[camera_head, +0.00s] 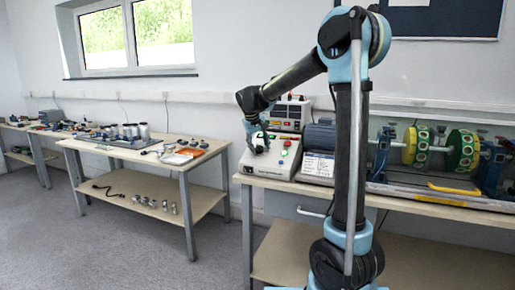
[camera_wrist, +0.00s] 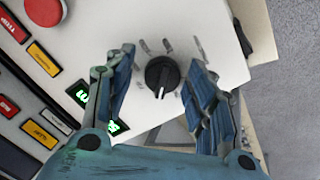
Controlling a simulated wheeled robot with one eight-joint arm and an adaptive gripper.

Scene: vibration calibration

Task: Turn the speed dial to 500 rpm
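The speed dial, a round black knob (camera_wrist: 162,75) with a pointer line, is on a light control panel (camera_wrist: 215,22) in the wrist view. Short grey marks surround it. My gripper (camera_wrist: 163,70) is open, with one blue finger on each side of the dial and gaps between fingers and knob. A green lit display (camera_wrist: 82,95) is partly hidden by the left finger, so its reading cannot be told. In the head view, my gripper (camera_head: 257,141) is over the sloped control box (camera_head: 268,160); the dial is hidden there.
A red button (camera_wrist: 44,10) and several coloured labelled keys (camera_wrist: 42,58) lie left of the dial. In the head view, a motor rig with green and yellow discs (camera_head: 460,150) stands right. A side table (camera_head: 150,158) with small parts stands left.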

